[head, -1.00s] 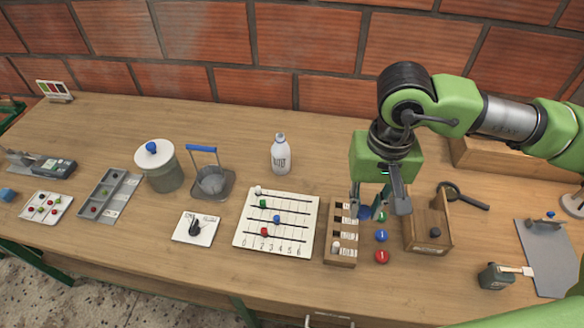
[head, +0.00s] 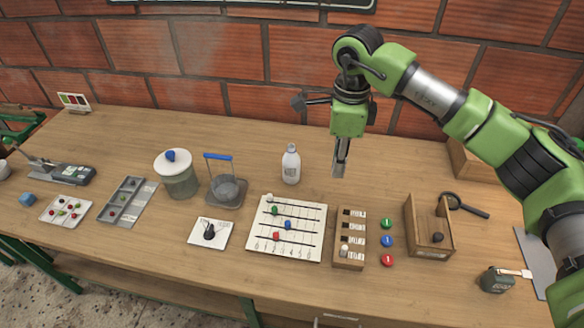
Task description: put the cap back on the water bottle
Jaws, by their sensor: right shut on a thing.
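The white water bottle (head: 291,167) stands upright on the bench, with no coloured cap showing on its neck. My right gripper (head: 340,172) points down, to the right of the bottle and apart from it. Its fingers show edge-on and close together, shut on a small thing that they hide. I take it for the cap, as a small blue piece showed at the fingers before. My left gripper is not in view.
A slotted wooden block (head: 350,262), green, blue and red discs (head: 387,241) and an open wooden box (head: 412,245) stand in front of the gripper. A sliding-bead board (head: 258,243) lies before the bottle. Bare bench separates bottle and gripper.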

